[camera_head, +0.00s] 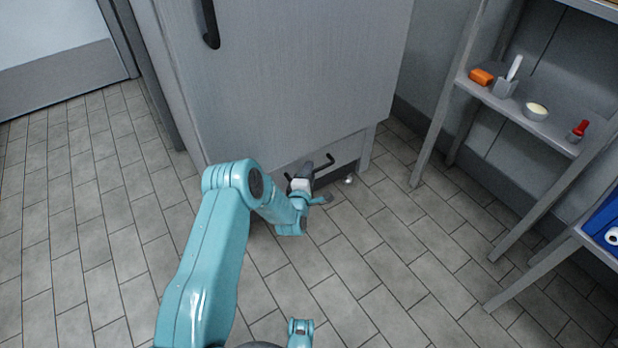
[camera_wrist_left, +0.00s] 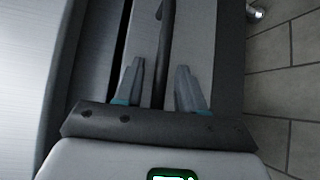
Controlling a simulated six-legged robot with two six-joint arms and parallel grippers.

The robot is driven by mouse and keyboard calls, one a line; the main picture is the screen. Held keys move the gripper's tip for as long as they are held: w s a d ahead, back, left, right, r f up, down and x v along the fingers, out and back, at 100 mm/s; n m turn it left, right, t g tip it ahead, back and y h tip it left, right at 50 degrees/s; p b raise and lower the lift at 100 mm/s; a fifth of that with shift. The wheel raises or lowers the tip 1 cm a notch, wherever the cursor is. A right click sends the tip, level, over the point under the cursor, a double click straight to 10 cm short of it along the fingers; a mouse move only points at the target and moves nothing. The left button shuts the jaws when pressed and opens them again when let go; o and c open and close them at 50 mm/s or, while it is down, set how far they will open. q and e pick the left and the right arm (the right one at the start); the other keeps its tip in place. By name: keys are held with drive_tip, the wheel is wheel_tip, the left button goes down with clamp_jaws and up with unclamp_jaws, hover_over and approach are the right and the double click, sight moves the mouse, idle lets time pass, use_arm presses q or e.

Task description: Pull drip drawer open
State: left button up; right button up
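The drip drawer (camera_head: 346,152) is a low grey front at the foot of the tall grey cabinet and looks shut. Its dark bar handle (camera_head: 324,163) runs along the front, partly hidden by my left gripper (camera_head: 306,178). In the left wrist view the drawer front (camera_wrist_left: 200,38) fills the middle. The handle (camera_wrist_left: 160,45) passes between the two fingers of my left gripper (camera_wrist_left: 159,85). The fingers are apart, with a gap visible on each side of the bar.
The cabinet (camera_head: 290,75) stands directly above the drawer. A small white-grey caster (camera_head: 349,180) is at floor level beside it. A grey shelf rack (camera_head: 545,125) with small items stands at the right. The tiled floor (camera_head: 390,270) in front is clear.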

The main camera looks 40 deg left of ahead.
use_arm(q)
drive_tip(key=shift+w+a, duration=0.1)
drive_tip(key=shift+w, duration=0.2)
use_arm(e)
drive_tip(key=shift+w+f, duration=0.1)
